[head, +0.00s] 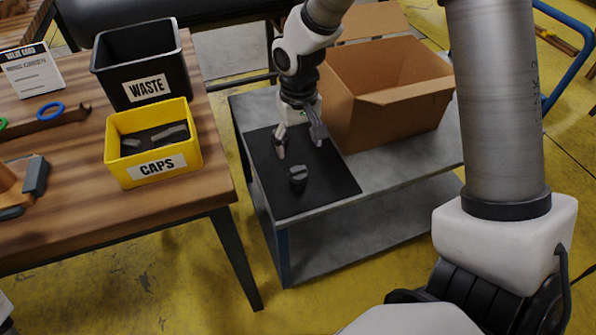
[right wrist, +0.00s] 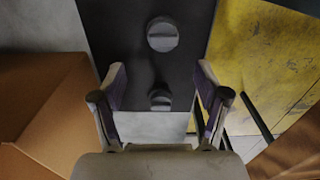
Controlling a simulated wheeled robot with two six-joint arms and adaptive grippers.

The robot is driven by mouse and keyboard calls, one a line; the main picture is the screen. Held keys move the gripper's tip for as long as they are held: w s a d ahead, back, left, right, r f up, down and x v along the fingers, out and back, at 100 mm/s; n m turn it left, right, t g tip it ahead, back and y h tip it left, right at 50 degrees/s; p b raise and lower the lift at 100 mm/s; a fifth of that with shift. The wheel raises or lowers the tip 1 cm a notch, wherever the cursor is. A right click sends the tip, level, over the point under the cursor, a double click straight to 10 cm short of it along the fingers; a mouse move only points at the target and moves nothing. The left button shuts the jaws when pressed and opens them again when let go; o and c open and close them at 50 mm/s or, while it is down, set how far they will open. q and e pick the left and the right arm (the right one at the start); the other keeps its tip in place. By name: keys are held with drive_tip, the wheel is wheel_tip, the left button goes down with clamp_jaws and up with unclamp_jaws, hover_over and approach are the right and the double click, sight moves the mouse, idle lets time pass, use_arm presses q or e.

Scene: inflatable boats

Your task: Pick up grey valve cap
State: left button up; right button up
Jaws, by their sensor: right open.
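A dark grey round valve cap (head: 298,176) with a raised bar across its top lies on a black mat (head: 325,190). In the right wrist view this cap (right wrist: 162,34) is beyond the fingertips. A second, similar cap (right wrist: 160,99) shows lower in that view, between the fingers in the picture; I cannot make it out in the head view. My right gripper (head: 300,143) is open and empty over the mat, pointing down, behind the visible cap. Its spread fingers also show in the right wrist view (right wrist: 161,75). My left gripper is not in view.
An open cardboard box (head: 400,115) stands on the grey cart (head: 410,160), right of the mat. On the wooden table (head: 85,220) are a yellow CAPS bin (head: 119,168) with grey pieces inside and a black WASTE bin (head: 109,76). The mat's front part is clear.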

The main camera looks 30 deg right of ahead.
sight(298, 168)
drive_tip(key=f, duration=0.2)
drive_tip(key=f+b, duration=0.1)
drive_tip(key=f, duration=0.2)
drive_tip(key=f+b, duration=0.1)
drive_tip(key=f, duration=0.1)
drive_tip(key=shift+s+a+f, duration=0.2)
drive_tip(key=shift+a+f, duration=0.15)
drive_tip(key=shift+r, duration=0.1)
drive_tip(key=c, duration=0.8)
